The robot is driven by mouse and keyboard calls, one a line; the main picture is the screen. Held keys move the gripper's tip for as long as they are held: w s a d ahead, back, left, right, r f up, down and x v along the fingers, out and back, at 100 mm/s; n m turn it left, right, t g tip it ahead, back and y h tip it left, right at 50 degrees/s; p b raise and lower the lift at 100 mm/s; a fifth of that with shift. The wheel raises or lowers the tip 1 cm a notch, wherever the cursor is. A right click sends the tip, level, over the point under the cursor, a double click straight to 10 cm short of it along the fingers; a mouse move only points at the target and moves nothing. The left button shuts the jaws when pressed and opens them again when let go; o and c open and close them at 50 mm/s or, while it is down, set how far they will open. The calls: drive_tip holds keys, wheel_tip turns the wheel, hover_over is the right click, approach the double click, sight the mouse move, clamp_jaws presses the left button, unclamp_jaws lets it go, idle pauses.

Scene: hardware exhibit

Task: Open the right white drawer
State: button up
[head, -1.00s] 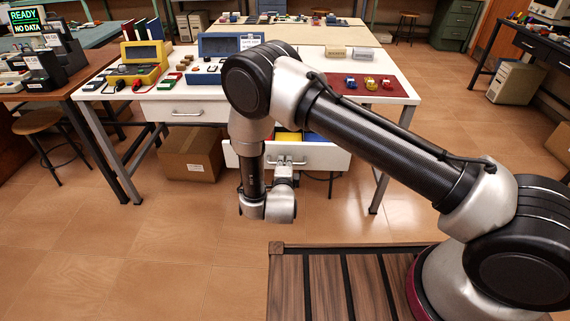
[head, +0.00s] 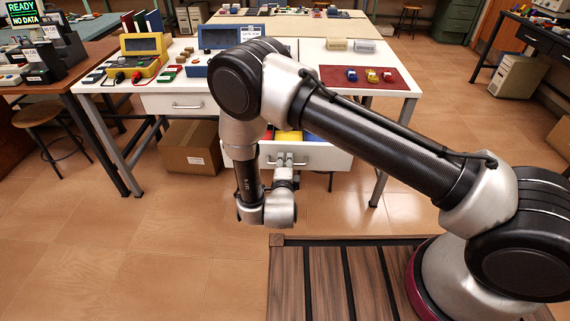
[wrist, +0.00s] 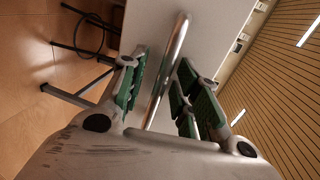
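The right white drawer (head: 325,158) is pulled out under the right half of the white table, with yellow, blue and red contents partly showing behind its front. Its metal bar handle (wrist: 168,68) runs between the green-padded fingers of my gripper (wrist: 160,82) in the wrist view. The fingers are drawn in around the bar, one on each side; a narrow gap shows on the left, so firm contact is hard to confirm. In the head view my gripper (head: 284,172) is at the handle, and my arm hides the drawer's left part.
The left drawer (head: 185,104) is shut. A cardboard box (head: 188,148) stands on the floor below it. Instruments, a red mat (head: 350,77) with small cars and other items lie on the tabletop (head: 310,58). The floor in front of the table is open.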

drive_tip(key=shift+s, duration=0.1)
drive_tip(key=v, duration=0.7)
drive_tip(key=shift+s, duration=0.2)
